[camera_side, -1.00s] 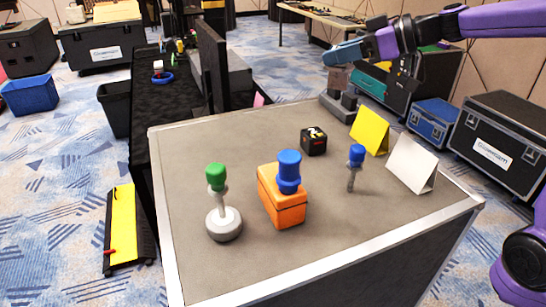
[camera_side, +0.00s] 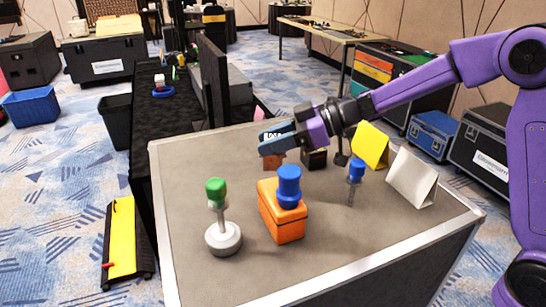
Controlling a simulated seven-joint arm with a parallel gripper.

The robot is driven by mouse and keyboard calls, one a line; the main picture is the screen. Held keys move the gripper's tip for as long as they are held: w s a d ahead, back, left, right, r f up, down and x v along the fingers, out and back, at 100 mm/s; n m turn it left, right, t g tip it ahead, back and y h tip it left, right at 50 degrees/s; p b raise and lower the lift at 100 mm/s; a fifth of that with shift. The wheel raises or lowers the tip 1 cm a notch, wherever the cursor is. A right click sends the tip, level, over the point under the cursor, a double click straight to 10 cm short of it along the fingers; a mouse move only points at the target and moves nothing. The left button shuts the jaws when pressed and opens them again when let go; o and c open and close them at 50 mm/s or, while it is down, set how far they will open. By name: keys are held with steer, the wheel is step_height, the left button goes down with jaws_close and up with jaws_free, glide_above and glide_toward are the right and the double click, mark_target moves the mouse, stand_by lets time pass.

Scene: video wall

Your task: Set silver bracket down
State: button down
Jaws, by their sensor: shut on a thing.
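My gripper (camera_side: 272,146) is over the back left part of the grey-topped table (camera_side: 195,165), shut on a small piece. I take this piece to be the silver bracket (camera_side: 272,161); it looks brownish-grey here, and its upper part is hidden by the fingers. It is behind the orange block and left of the small black box. I cannot tell whether its lower edge touches the table top or hangs just above it.
An orange block (camera_side: 283,224) with a blue knob (camera_side: 289,186) stands in front. A green-topped joystick (camera_side: 218,228) is left, a blue-topped post (camera_side: 355,182) right. A black box (camera_side: 315,159), yellow card (camera_side: 371,146) and white card (camera_side: 412,178) stand behind and right. The table's left side is clear.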

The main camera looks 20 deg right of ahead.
mark_target(273, 156)
steer(key=shift+f, duration=1.85)
steer(key=shift+f, duration=0.1)
steer(key=c, duration=0.7)
jaws_free()
steer(key=shift+c, duration=0.2)
steer(key=shift+s+d+r, duration=0.1)
steer(key=shift+d+r, duration=0.15)
steer(key=shift+d, duration=0.1)
steer(key=v, duration=1.1)
steer(key=shift+s, duration=0.1)
